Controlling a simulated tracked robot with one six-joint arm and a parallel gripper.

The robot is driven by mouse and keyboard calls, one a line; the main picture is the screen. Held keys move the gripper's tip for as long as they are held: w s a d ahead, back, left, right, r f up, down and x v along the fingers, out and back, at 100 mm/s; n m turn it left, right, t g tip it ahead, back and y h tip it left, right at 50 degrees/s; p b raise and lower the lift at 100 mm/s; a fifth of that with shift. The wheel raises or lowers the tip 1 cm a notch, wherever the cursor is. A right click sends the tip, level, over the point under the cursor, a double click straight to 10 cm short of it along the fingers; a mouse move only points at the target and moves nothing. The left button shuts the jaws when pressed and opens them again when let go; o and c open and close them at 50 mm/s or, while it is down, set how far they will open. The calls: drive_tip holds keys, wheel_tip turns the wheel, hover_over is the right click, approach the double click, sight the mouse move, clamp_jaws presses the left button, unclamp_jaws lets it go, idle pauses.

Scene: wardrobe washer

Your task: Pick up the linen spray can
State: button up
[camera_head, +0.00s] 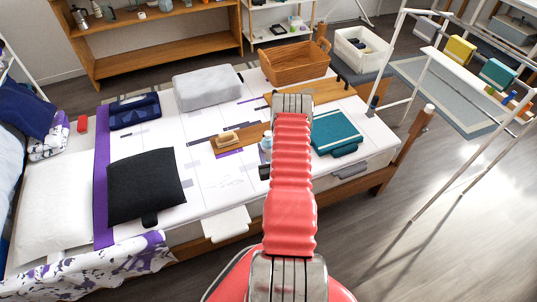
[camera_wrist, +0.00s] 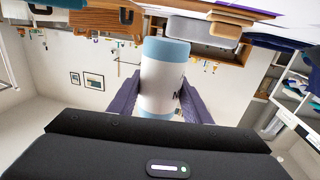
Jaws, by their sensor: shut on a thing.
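The linen spray can, a white cylinder with light-blue ends and some dark lettering, is in the middle of the wrist view (camera_wrist: 162,85). My gripper (camera_wrist: 160,98) has its two dark purple fingers on either side of the can and is shut on it. In the head view my red arm hides most of the gripper. A small light-blue and white part of the can (camera_head: 266,142) shows just left of the arm, over the bed. I cannot tell whether the can touches the surface below.
A wooden board with a brush (camera_head: 228,137) lies left of the arm. Teal folded cloths (camera_head: 337,131) lie to its right. A white rack (camera_head: 425,85) rises at right; a black cushion (camera_head: 145,185) lies at left.

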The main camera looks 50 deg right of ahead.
drive_tip(key=shift+r, duration=1)
drive_tip(key=shift+f, duration=0.1)
